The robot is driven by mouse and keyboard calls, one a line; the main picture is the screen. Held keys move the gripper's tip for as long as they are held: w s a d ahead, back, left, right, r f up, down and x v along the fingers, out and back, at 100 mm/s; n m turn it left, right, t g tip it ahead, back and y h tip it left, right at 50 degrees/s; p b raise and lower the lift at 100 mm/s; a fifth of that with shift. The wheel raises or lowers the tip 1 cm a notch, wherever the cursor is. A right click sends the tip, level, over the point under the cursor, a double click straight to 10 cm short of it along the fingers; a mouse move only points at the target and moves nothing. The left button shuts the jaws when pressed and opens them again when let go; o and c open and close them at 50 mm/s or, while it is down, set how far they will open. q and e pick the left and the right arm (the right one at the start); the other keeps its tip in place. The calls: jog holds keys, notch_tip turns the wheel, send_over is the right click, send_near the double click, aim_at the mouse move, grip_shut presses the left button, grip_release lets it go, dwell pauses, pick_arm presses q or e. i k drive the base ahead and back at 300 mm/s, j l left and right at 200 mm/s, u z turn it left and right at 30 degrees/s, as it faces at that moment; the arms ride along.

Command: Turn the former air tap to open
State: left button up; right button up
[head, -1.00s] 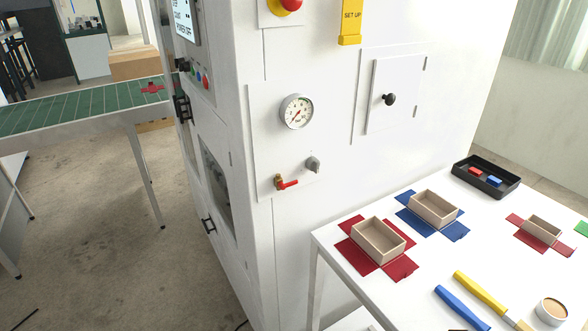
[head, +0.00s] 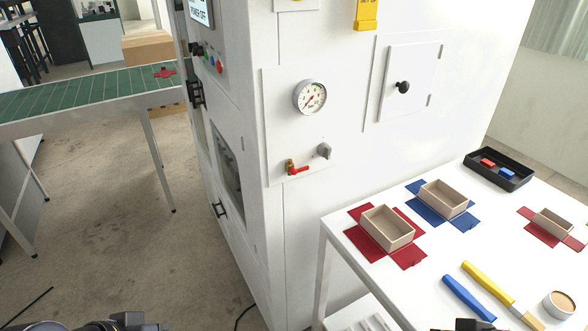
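The air tap (head: 297,169) is on the lower part of a panel on the white former. It has a brass body and a red lever that points right, roughly level. A round pressure gauge (head: 310,97) sits above it, and a grey knob (head: 324,150) is just to its upper right. Dark parts of my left arm show at the bottom left edge, and dark parts of my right arm show at the bottom right edge. Both are far below the tap and do not touch it. The fingertips of both grippers are not visible.
A white table (head: 345,262) stands right of the former, with box trays on red and blue blanks, a black tray (head: 499,181), and blue and yellow handled tools. A green conveyor (head: 70,105) is at left. The space before the tap is clear.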

aim_at(293, 172)
jog(key=i+j+z, duration=0.1)
jog(key=z, duration=0.3)
jog(key=i+j+z, duration=0.15)
jog(key=z, duration=0.3)
jog(key=i+j+z, duration=0.15)
jog(key=z, duration=0.25)
